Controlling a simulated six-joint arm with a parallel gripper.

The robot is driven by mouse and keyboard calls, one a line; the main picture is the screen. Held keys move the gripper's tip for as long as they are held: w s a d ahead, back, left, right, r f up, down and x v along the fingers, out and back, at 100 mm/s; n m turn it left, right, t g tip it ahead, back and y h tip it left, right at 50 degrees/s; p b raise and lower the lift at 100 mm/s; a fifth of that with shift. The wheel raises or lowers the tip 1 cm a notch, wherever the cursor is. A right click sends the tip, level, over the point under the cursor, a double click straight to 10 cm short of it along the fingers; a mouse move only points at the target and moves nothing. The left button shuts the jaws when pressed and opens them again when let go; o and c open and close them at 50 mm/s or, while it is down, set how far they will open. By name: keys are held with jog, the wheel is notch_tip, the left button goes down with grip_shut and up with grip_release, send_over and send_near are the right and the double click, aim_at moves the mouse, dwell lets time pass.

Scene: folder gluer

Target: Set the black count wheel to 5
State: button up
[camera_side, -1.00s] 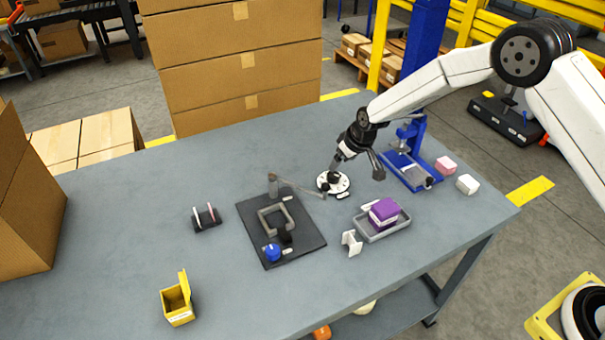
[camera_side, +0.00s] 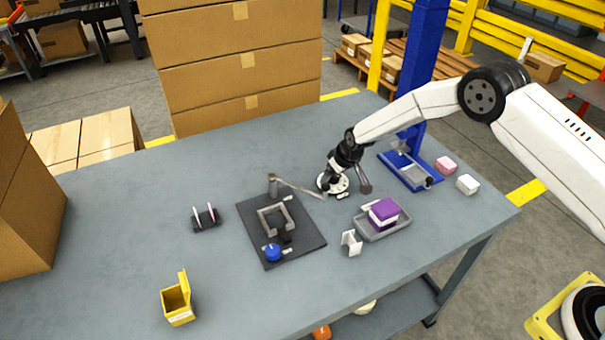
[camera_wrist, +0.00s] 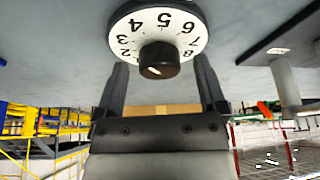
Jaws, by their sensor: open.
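The count wheel is a white dial (camera_wrist: 190,42) with black numerals, and 2 to 8 can be read in the wrist view. A black knob (camera_wrist: 160,60) stands at its middle, with a short pale mark on its end face. I cannot tell which number the mark points to. My gripper (camera_wrist: 162,72) is open, with one finger on each side of the knob and a gap visible on both sides. In the side view the dial (camera_side: 342,185) lies on the table, partly hidden by my gripper (camera_side: 346,186), which is low over it.
Left of the dial is a dark plate (camera_side: 300,245) with a grey frame, a lever and a blue knob (camera_side: 272,253). A grey tray (camera_side: 372,234) with a purple block (camera_side: 383,211) is in front. A blue stand (camera_side: 428,180) is to the right.

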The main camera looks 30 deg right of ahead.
jog(key=shift+f, duration=0.1)
jog(key=shift+c, duration=0.2)
grip_shut()
jog(key=shift+m+h, duration=0.3)
jog(key=shift+m, duration=0.5)
jog(key=shift+a+m+h, duration=0.1)
jog(key=shift+m+h, duration=0.3)
jog(key=shift+m, duration=0.7)
jog(key=shift+m+h, duration=0.6)
jog(key=shift+m, duration=1.1)
jog(key=shift+o, duration=0.2)
grip_release()
